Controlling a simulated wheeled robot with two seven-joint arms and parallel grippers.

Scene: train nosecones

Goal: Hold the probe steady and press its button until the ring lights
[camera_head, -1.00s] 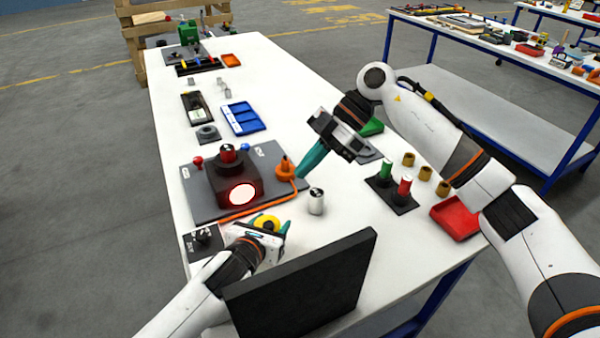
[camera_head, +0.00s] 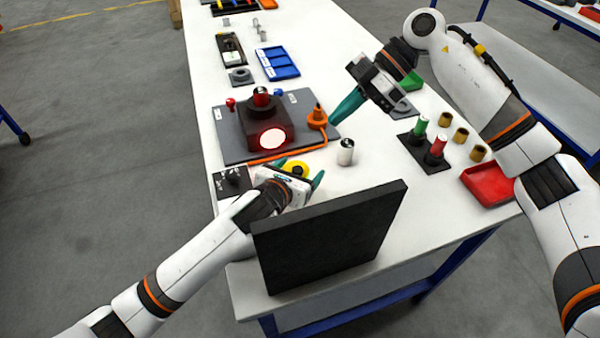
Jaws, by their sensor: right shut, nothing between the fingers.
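An orange piece with a cable (camera_head: 317,117), which looks like the probe, stands upright on the right side of a grey plate (camera_head: 232,146). A dark box (camera_head: 253,121) on that plate has a glowing whitish disc with a red rim (camera_head: 272,139) on its front. My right gripper (camera_head: 334,119) is shut and empty, its teal fingertips pointing down close beside the orange piece; I cannot tell whether they touch. My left gripper (camera_head: 299,174) is low at the front of the plate, its teal fingers apart around a yellow round thing (camera_head: 296,167). Whether they grip it is hidden.
A silver cylinder (camera_head: 345,152) stands right of my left gripper. A black upright panel (camera_head: 330,240) stands at the near table edge. Green and red posts (camera_head: 437,146), brass cups (camera_head: 460,136) and a red tray (camera_head: 489,184) are at right. A blue tray (camera_head: 277,63) lies behind.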

